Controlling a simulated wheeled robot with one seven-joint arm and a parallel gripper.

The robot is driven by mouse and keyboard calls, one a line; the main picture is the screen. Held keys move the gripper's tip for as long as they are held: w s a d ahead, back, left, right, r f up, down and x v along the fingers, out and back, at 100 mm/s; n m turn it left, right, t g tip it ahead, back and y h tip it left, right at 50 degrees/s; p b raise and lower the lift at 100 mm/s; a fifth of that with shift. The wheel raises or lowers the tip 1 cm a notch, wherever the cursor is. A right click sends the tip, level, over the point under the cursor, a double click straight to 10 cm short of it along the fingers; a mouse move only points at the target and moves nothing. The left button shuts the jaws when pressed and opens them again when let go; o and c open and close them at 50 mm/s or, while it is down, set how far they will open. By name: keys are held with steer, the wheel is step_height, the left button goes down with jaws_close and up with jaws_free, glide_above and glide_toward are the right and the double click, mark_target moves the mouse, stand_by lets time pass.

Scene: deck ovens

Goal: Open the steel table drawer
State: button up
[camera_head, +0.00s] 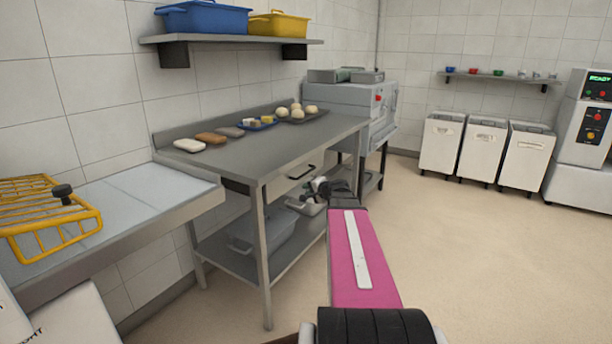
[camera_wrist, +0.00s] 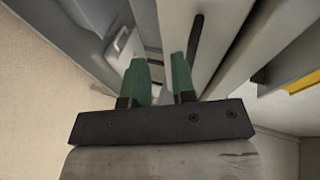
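The steel table (camera_head: 270,150) stands against the tiled wall left of centre. Its drawer (camera_head: 291,181) is under the top's front edge, with a dark bar handle (camera_head: 301,172). The drawer front looks about flush with the table edge. My gripper (camera_head: 318,184) is just below and right of the handle, partly hidden by my arm. In the wrist view my gripper (camera_wrist: 159,62) has its two green fingers apart with nothing held between them. The dark handle (camera_wrist: 195,40) shows beyond the right fingertip, outside the gap; whether they touch I cannot tell.
Dough pieces and trays (camera_head: 297,115) lie on the table top. A grey bin (camera_head: 262,232) sits on the lower shelf (camera_head: 230,258). A yellow rack (camera_head: 50,215) rests on the left counter. A grey machine (camera_head: 375,105) stands behind the table. The floor at right is clear.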

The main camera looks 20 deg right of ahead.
mark_target(307, 173)
steer(key=w+d+r+m+t+h, duration=0.1)
steer(key=w+d+r+m+t, duration=0.1)
steer(key=d+r+m, duration=0.3)
steer(key=w+f+n, duration=0.1)
steer(key=w, duration=0.2)
steer(key=w+a+f, duration=0.1)
steer(key=w, duration=0.2)
steer(key=w+f+n, duration=0.1)
steer(key=w, duration=0.3)
steer(key=shift+a+f+n, duration=0.15)
steer(key=shift+a+n, duration=0.15)
steer(key=shift+a, duration=0.1)
jaws_close()
